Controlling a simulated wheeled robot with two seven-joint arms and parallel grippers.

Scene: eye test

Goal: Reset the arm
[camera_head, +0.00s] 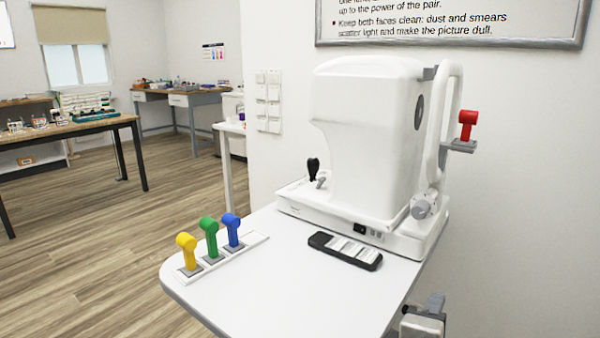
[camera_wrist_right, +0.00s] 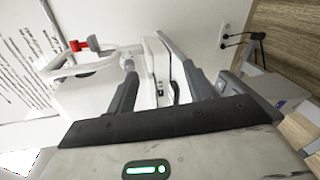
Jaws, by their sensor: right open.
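A large white eye-test machine (camera_head: 365,150) stands on the white table. A red knob-like piece (camera_head: 467,124) sits upright on a grey bracket (camera_head: 459,145) at the machine's right side. The red piece also shows in the right wrist view (camera_wrist_right: 79,45), beside the machine's white frame. My right gripper (camera_wrist_right: 160,68) is open, with nothing seen between its two dark fingers; the machine lies beyond them. My left gripper is not in view.
Yellow (camera_head: 186,250), green (camera_head: 209,237) and blue (camera_head: 232,229) pieces stand in a white rack (camera_head: 258,240) on the white table (camera_head: 270,300). A black remote-like device (camera_head: 345,250) lies before the machine. The table's front is clear. A wall stands behind and right.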

